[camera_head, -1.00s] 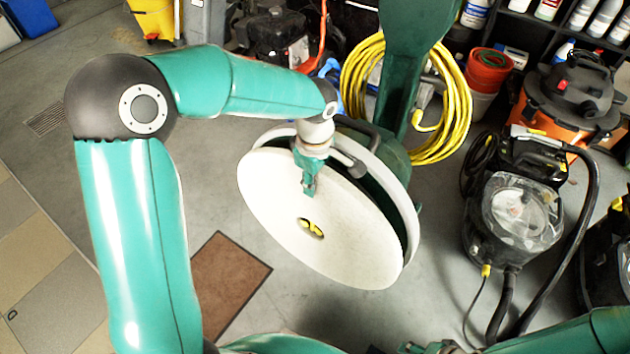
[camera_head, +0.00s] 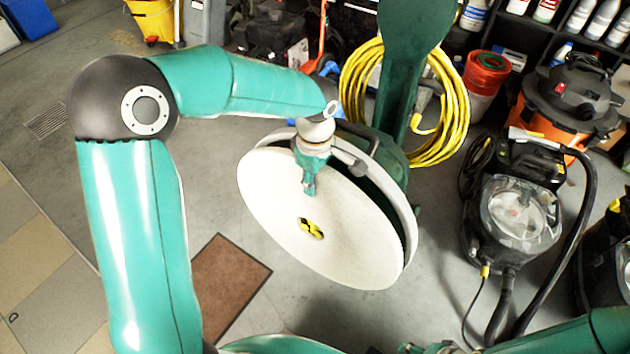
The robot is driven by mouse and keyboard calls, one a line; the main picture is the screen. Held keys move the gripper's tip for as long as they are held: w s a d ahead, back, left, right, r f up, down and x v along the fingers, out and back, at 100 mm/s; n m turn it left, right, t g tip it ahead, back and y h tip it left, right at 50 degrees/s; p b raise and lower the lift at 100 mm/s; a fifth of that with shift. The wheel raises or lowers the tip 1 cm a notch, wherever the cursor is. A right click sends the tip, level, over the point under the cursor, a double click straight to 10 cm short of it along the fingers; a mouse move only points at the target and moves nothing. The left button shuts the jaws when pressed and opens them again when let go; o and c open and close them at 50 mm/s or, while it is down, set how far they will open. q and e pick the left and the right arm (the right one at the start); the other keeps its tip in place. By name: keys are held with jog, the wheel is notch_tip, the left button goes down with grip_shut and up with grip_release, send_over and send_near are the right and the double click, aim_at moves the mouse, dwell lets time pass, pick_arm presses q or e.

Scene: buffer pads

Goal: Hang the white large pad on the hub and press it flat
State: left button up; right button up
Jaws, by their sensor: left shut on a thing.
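The white large pad (camera_head: 340,250) is a big round disc in the middle of the view, tilted, its face toward me. Through its centre hole shows a yellow and black hub (camera_head: 311,229). Behind the pad is the green machine's round head (camera_head: 405,185) with a pale rim; a dark gap shows between them on the right. My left gripper (camera_head: 309,186) is shut on the pad at its upper part, fingers pointing down over the face. Whether the pad bears on the hub is hidden. A part of my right gripper (camera_head: 430,347) shows at the bottom edge, its fingers unclear.
A coiled yellow hose (camera_head: 455,110) hangs behind the machine's green column (camera_head: 405,60). A black vacuum (camera_head: 515,215) and an orange one (camera_head: 570,100) stand on the right. A brown mat (camera_head: 230,285) lies on the floor at left. Floor below the pad is clear.

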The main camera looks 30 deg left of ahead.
pick_arm(q)
jog(key=shift+w+r, duration=0.1)
jog(key=shift+r, duration=0.1)
jog(key=shift+w+r, duration=0.1)
jog(key=shift+r, duration=0.15)
jog(key=shift+c, duration=0.9)
jog(key=shift+w+r+p, duration=0.3)
jog(key=shift+r+p, duration=0.6)
jog(key=shift+w+r+p, duration=0.25)
jog(key=shift+r+p, duration=0.45)
jog(key=shift+r, duration=0.2)
jog(key=o, duration=1)
jog(key=shift+s+d+f, duration=0.1)
jog(key=shift+s, duration=0.05)
jog(key=shift+c, duration=0.2)
